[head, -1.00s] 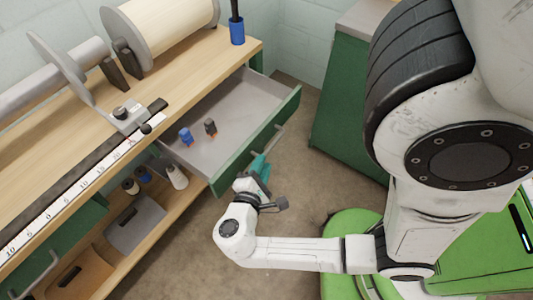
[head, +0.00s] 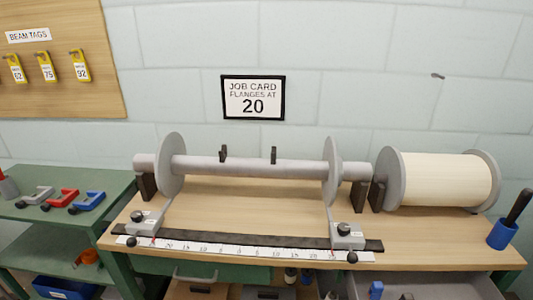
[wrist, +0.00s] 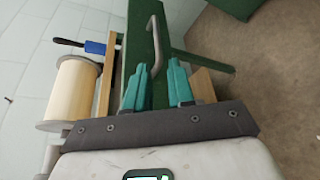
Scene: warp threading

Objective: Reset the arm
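My gripper (wrist: 159,66) shows only in the wrist view. Its two teal fingers are apart with nothing held between them. Beyond the fingertips are a green drawer front (wrist: 133,72) and its grey bar handle (wrist: 154,48); whether the fingers touch them I cannot tell. My arm is out of the head view. In the head view the open drawer (head: 440,286) shows at the bottom right edge, with a blue piece (head: 376,289) in it, partly cut off.
The wooden bench (head: 270,196) carries a beam with two flanges (head: 170,165) over a scale (head: 240,250), and a cream roll (head: 445,180). A blue cup (head: 502,235) stands at the right end. Clamps (head: 62,199) lie on a green side table. Bare floor (wrist: 260,70) lies right of my gripper.

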